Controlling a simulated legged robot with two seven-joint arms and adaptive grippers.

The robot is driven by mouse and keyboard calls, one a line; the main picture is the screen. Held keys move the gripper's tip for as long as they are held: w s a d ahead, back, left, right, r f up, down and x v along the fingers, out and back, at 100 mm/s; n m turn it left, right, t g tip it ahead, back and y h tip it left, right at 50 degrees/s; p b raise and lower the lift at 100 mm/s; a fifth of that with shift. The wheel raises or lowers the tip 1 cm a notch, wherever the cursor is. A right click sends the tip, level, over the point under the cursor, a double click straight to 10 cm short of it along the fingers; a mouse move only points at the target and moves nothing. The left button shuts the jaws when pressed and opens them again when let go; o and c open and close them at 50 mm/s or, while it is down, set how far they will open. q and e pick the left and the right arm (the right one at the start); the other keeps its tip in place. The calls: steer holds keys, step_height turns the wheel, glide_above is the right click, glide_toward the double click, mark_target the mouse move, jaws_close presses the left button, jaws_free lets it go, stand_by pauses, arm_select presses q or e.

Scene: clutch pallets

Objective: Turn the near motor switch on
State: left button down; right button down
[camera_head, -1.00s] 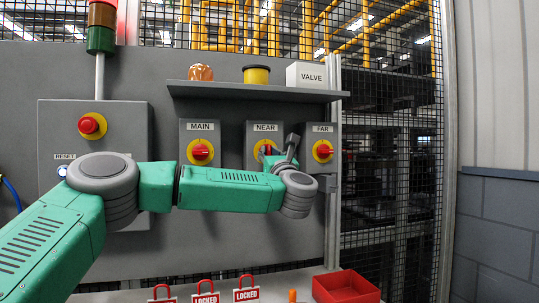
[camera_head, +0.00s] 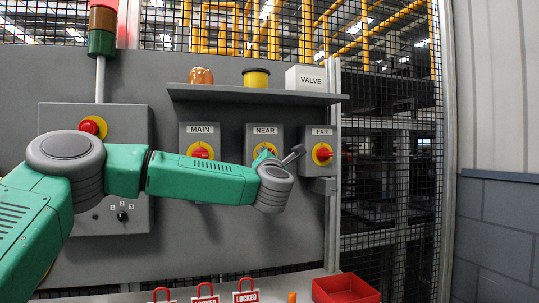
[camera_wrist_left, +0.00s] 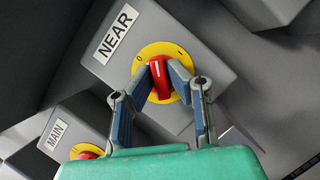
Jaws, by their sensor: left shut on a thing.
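The near motor switch is a grey box labelled NEAR with a yellow dial (camera_wrist_left: 171,54) and a red knob (camera_wrist_left: 159,84). My left gripper (camera_wrist_left: 161,76) has its two fingers closed on either side of this knob. The knob's white mark points between the 0 and the I on the dial. In the head view the NEAR box (camera_head: 276,135) shows above my left wrist, which hides most of its knob. My right gripper is in neither view.
The MAIN switch (camera_head: 200,152) is left of NEAR and the FAR switch (camera_head: 322,153) is right of it. A shelf (camera_head: 250,95) overhangs them. Red LOCKED tags (camera_head: 246,295) and a red bin (camera_head: 345,288) are below. A red emergency button (camera_head: 90,127) is at left.

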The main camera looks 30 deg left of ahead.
arm_select(q)
steer(key=m+h+p, duration=0.1)
steer(key=m, duration=0.1)
steer(key=shift+r+m, duration=0.15)
steer(key=shift+m, duration=0.15)
steer(key=m+h+p, duration=0.1)
steer(key=m+p, duration=0.2)
steer(key=m+h+p, duration=0.1)
steer(key=m+p, duration=0.2)
steer(key=shift+m+g+h+p, duration=0.3)
steer(key=shift+g+p, duration=0.1)
steer(key=shift+a+m+g+p, duration=0.1)
steer(key=shift+m+g+p, duration=0.3)
steer(key=shift+m+p, duration=0.8)
steer(key=shift+f, duration=0.2)
steer(key=c, duration=1.8)
jaws_free()
steer(key=shift+o, duration=1.2)
steer(key=shift+w+f+h, duration=0.1)
steer(key=shift+w+h, duration=0.05)
steer(key=shift+h, duration=0.15)
